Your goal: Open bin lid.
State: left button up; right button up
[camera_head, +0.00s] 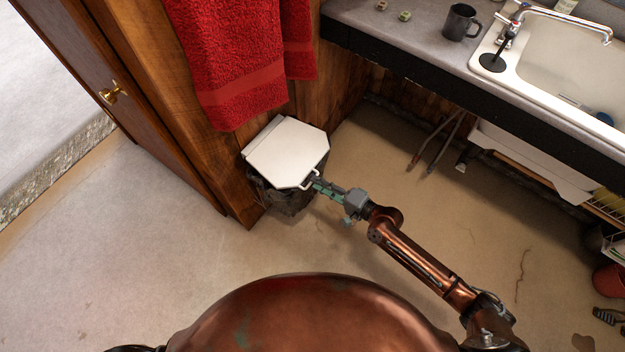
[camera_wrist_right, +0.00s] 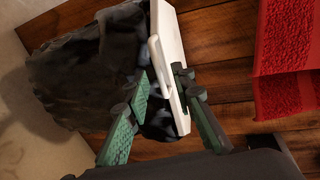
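The bin (camera_head: 284,198) stands on the floor against the wooden wall, wrapped in a dark, crumpled bag. Its white lid (camera_head: 288,152) lies flat over the top and looks shut; a white handle (camera_head: 311,179) sticks out at its front edge. My right gripper (camera_head: 316,184) is at that handle. In the right wrist view the fingers (camera_wrist_right: 163,85) are spread, one on each side of the handle (camera_wrist_right: 158,68) and the lid's edge (camera_wrist_right: 172,50). I cannot tell whether either finger touches. My left gripper is not in view.
A red towel (camera_head: 236,70) hangs on the wooden wall just above and behind the lid. A counter (camera_head: 420,35) with a sink (camera_head: 560,65) and a dark mug (camera_head: 460,22) is at the right. The floor in front of the bin is clear.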

jog(key=shift+x, duration=1.75)
jog(key=shift+c, duration=0.7)
jog(key=shift+d+f, duration=0.1)
jog(key=shift+f, duration=0.05)
jog(key=c, duration=0.5)
